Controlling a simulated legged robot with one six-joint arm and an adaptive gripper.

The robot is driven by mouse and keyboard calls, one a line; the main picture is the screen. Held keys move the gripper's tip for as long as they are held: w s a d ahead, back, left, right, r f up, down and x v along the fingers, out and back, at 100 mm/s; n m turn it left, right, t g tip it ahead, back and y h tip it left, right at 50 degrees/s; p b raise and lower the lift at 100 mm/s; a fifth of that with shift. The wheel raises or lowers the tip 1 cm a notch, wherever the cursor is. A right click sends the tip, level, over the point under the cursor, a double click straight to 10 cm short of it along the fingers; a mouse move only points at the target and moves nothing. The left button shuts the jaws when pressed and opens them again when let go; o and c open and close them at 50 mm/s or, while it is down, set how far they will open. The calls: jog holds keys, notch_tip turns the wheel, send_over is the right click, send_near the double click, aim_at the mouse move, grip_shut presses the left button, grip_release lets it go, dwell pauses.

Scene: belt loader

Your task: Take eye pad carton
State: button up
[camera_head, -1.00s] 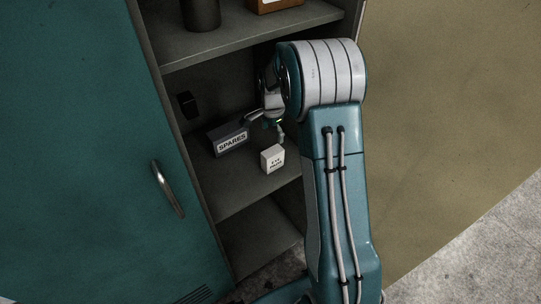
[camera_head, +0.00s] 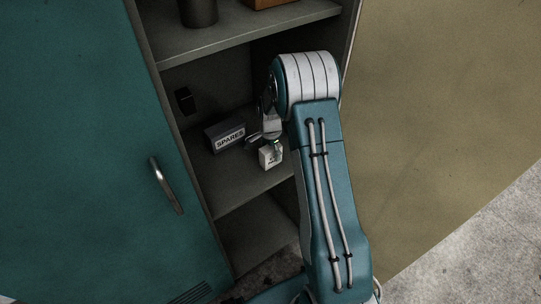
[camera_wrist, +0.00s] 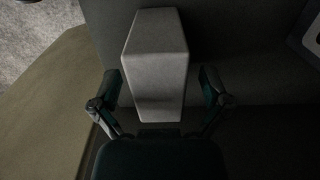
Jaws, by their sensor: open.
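The eye pad carton (camera_head: 270,157) is a small white box with dark lettering on its front. It stands on the middle shelf of the cabinet in the head view, its upper part partly hidden by my gripper (camera_head: 265,142). In the wrist view the carton (camera_wrist: 157,62) is a pale grey block just ahead of my gripper (camera_wrist: 160,92). The two fingers are spread, one on each side of the carton's near end, with a gap at both sides. My gripper is open and holds nothing.
A dark box labelled SPARES (camera_head: 225,136) stands left of the carton on the same shelf (camera_head: 238,185). The upper shelf (camera_head: 240,35) bears a dark cylinder (camera_head: 199,13) and an orange-brown box (camera_head: 270,3). A teal door (camera_head: 80,150) stands at the left.

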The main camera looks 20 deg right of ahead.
jog(key=c, duration=1.2)
jog(key=shift+c, duration=0.2)
